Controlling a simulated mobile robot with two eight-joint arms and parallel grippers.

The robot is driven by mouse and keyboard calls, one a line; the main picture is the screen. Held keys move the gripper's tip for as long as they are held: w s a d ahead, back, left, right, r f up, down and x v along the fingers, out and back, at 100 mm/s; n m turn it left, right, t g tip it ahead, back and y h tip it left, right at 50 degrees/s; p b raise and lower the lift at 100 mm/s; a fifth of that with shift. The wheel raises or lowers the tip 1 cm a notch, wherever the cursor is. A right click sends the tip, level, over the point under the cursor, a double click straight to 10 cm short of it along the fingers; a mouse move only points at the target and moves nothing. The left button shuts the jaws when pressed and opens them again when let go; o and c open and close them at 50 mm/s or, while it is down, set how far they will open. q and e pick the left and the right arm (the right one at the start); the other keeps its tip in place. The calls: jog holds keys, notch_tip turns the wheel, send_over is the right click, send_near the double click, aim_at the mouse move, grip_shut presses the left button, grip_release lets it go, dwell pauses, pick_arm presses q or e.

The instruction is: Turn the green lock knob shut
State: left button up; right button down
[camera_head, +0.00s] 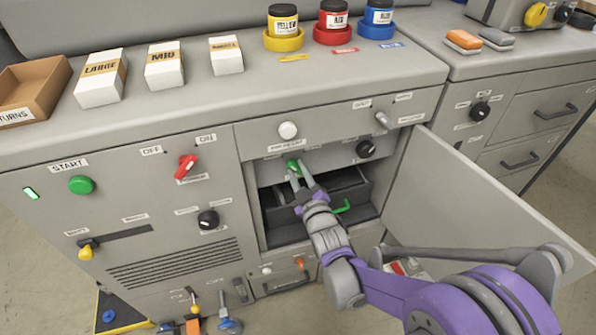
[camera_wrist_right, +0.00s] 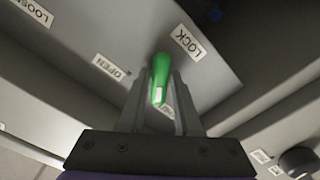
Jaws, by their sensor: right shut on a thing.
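The green lock knob (camera_head: 292,163) is on the panel above the open cabinet recess. In the right wrist view the knob (camera_wrist_right: 161,72) shows as a green handle with a white mark near its lower end. An OPEN label (camera_wrist_right: 109,67) is to its left and a LOCK label (camera_wrist_right: 188,42) is to its upper right. The handle lies between the two labels. My right gripper (camera_head: 296,172) is shut on the knob, a finger on each side of it. The fingers hide part of the knob in the head view. My left gripper is not in view.
The open cabinet door (camera_head: 490,200) stands to the right of my right arm. Below the knob is a dark recess with a green handle (camera_head: 343,207). A white knob (camera_head: 288,130) and a black knob (camera_head: 365,148) are nearby. A red switch (camera_head: 187,165) is further left.

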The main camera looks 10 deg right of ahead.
jog(key=shift+n, duration=0.6)
jog(key=c, duration=0.6)
grip_release()
jog(key=s+d, duration=0.1)
jog(key=s, duration=0.9)
jog(key=shift+s+p, duration=0.35)
jog(key=shift+s, duration=0.05)
